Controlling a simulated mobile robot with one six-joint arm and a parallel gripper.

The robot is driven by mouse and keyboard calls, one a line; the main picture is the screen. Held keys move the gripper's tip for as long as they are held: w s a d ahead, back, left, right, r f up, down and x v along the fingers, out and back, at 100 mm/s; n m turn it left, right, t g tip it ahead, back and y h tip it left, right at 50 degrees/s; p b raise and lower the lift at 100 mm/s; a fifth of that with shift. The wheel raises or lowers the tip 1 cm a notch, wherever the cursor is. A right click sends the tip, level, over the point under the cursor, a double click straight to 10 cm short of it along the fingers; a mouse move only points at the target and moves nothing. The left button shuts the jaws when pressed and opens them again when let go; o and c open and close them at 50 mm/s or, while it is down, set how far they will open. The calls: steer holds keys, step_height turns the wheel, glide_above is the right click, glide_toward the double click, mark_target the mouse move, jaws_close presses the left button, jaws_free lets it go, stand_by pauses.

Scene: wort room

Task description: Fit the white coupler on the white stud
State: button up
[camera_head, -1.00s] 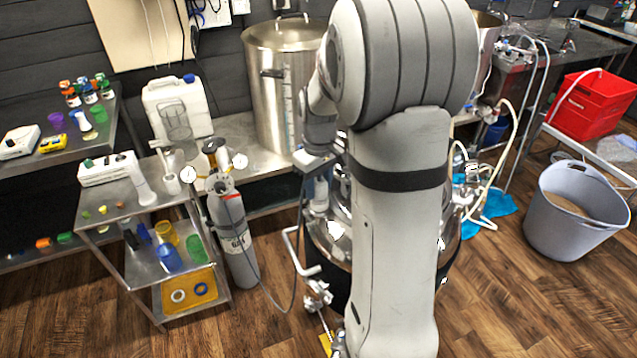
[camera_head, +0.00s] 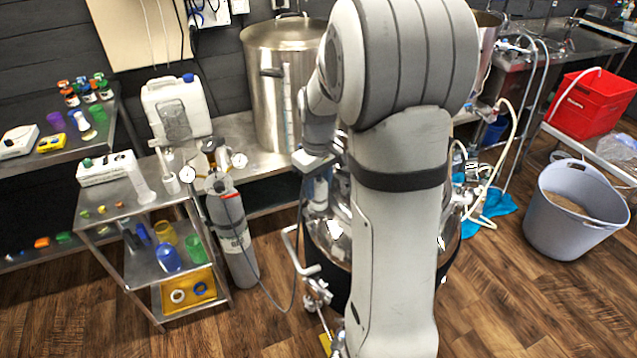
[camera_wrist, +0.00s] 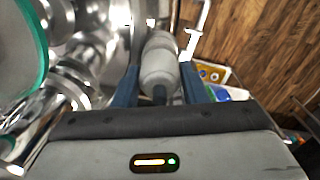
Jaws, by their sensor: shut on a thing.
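My gripper (camera_wrist: 160,78) is shut on the white coupler (camera_wrist: 158,62), a pale, rounded, stepped piece between the two blue fingers in the wrist view. Shiny metal parts lie just beyond and to the left of it. In the head view my gripper (camera_head: 317,190) hangs low beside the shiny vessel, partly hidden by my arm. I cannot pick out the white stud for certain in either view, nor tell whether the coupler touches it.
A shiny keg-like vessel (camera_head: 330,235) stands behind my arm, with a bent pipe (camera_head: 295,250) at its left. A grey gas cylinder (camera_head: 233,235) and a metal cart (camera_head: 135,258) stand further left. A grey bucket (camera_head: 570,220) is at the right, with open floor around it.

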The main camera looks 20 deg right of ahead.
mark_target(318, 180)
steer(key=shift+f, duration=0.4)
steer(key=o, duration=0.7)
steer(key=shift+r+p, duration=3.75)
steer(key=shift+r, duration=1.8)
steer(key=s+a+r+m+t+b, duration=0.1)
steer(key=s+a+r, duration=0.1)
steer(key=s+a, duration=0.3)
steer(key=s+a+r+m+t+b, duration=0.1)
steer(key=s+a, duration=0.4)
steer(key=s, duration=0.9)
steer(key=shift+s+r+m+t, duration=0.2)
steer(key=shift+r+m+t, duration=0.5)
steer(key=shift+r+m, duration=0.15)
